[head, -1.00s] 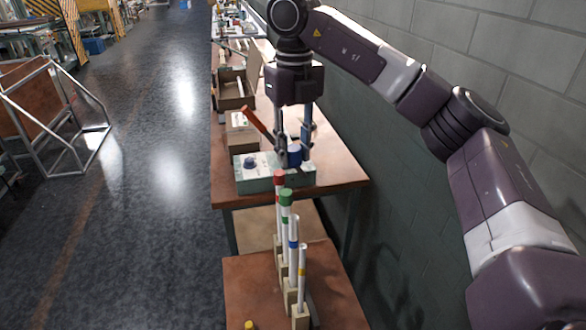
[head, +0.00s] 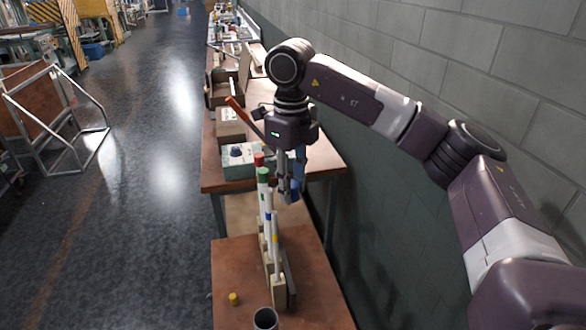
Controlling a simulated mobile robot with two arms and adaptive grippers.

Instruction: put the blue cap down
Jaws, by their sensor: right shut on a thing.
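My right gripper (head: 287,192) points down, shut on the blue cap (head: 293,196), which partly hides behind the fingers. It is in the air beside the upright tubes, to their right in the picture. The red-capped tube (head: 259,160) and green-capped tube (head: 264,176) stand in a row with a blue-banded white tube (head: 268,222) and a yellow-banded white tube (head: 276,243), whose tops show no caps. My left gripper is out of view.
The near brown table (head: 318,300) holds the tubes' wooden blocks, a loose yellow cap (head: 234,298) and a grey cup (head: 265,318) at the bottom edge. A green-and-white box (head: 237,167) sits on the far bench. A block wall (head: 470,70) is on the right.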

